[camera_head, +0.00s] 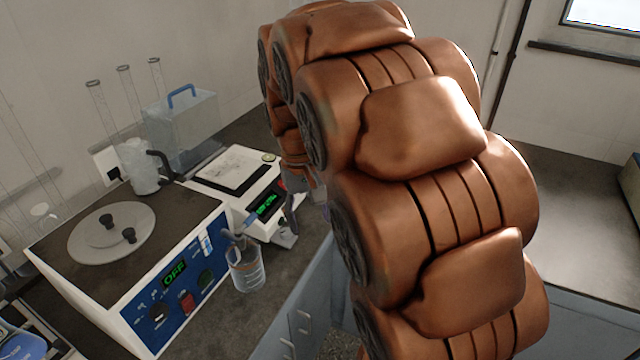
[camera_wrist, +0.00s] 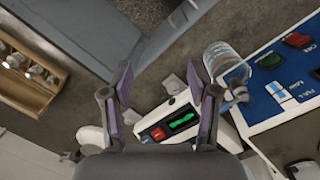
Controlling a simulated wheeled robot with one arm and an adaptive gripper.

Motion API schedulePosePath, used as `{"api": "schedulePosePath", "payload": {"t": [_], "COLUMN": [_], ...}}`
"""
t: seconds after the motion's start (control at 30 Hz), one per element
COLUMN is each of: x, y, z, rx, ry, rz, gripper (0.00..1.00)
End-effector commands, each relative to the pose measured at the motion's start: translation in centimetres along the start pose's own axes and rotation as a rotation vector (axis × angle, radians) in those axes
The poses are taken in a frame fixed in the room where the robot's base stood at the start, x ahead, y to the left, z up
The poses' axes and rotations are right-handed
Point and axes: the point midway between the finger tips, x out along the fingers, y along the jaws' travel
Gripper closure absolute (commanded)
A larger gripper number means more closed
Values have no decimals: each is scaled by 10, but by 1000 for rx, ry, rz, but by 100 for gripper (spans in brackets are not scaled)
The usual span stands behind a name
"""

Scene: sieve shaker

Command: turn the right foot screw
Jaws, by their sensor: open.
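The white balance (camera_head: 236,178) with a green-lit display stands on the dark bench, partly behind my arm. It also shows in the wrist view (camera_wrist: 224,133), below and between my fingers. In the head view my arm hides much of the gripper.
The blue-fronted control unit (camera_head: 175,285) stands left of the balance, with a glass beaker (camera_head: 245,270) close by its front corner. A clear container with a blue handle (camera_head: 182,125) and a jug (camera_head: 138,165) stand behind. A wooden holder (camera_wrist: 30,78) with several small items shows in the wrist view.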

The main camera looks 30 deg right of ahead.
Motion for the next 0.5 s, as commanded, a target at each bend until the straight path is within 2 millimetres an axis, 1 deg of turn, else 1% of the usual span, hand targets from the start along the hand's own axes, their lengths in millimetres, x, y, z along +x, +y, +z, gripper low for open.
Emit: {"api": "schedulePosePath", "payload": {"t": [0.03,0.1,0.3,0.47,0.5], "x": [-1,-4,-3,3,6], "y": [6,14,35,53,57], "z": [-18,-40,-100,-144,-156], "rx": [13,25,47,57,57], "ry": [-1,7,20,26,28], "rz": [4,8,18,21,21], "gripper": [40,40,40,40,40]}}
